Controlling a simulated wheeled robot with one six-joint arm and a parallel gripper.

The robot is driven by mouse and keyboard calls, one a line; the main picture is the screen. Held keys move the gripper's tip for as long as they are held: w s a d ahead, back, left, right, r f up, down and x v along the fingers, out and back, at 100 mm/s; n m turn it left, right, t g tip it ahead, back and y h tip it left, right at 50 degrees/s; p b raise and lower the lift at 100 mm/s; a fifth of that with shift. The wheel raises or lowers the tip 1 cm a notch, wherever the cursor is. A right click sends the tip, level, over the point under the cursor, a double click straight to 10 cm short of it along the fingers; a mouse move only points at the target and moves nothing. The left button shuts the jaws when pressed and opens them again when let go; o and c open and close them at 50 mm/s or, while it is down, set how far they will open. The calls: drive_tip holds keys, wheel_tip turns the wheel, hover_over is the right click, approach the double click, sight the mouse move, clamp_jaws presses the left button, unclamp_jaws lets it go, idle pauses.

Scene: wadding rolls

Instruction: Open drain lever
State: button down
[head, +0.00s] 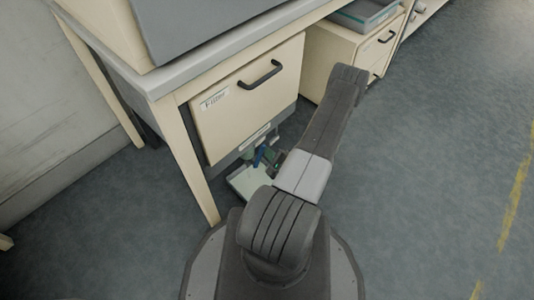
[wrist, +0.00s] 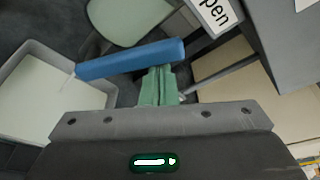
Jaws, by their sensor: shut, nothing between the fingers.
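The drain lever is a blue bar (wrist: 125,60) lying across the upper left of the wrist view; it shows small and blue in the head view (head: 259,155), under the filter drawer. My gripper has green fingers (wrist: 158,70), pressed together with nothing between them. Their tips are at the right part of the blue bar; I cannot tell whether they touch it. In the head view my gripper (head: 273,157) is just right of the lever, partly hidden by my arm. A white label reading "pen" (wrist: 215,14), cut off at its start, is at the upper right.
A white tray (wrist: 30,95) lies below the lever on the left; it also shows on the floor in the head view (head: 240,185). A cream drawer (head: 250,95) labelled "Filter" is above. A table leg (head: 193,165) stands left. Open floor (head: 430,170) lies to the right.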

drive_tip(key=shift+s+a+r, duration=0.55)
drive_tip(key=shift+s+r, duration=0.05)
drive_tip(key=shift+s, duration=0.15)
drive_tip(key=shift+s+a, duration=0.15)
drive_tip(key=w+d+f+b, duration=0.1)
drive_tip(key=w+d+b, duration=0.2)
drive_tip(key=w, duration=0.1)
drive_tip(key=s+d+p, duration=0.4)
drive_tip(key=s+d, duration=0.1)
drive_tip(key=s, duration=0.4)
drive_tip(key=shift+r, duration=0.45)
idle(0.7)
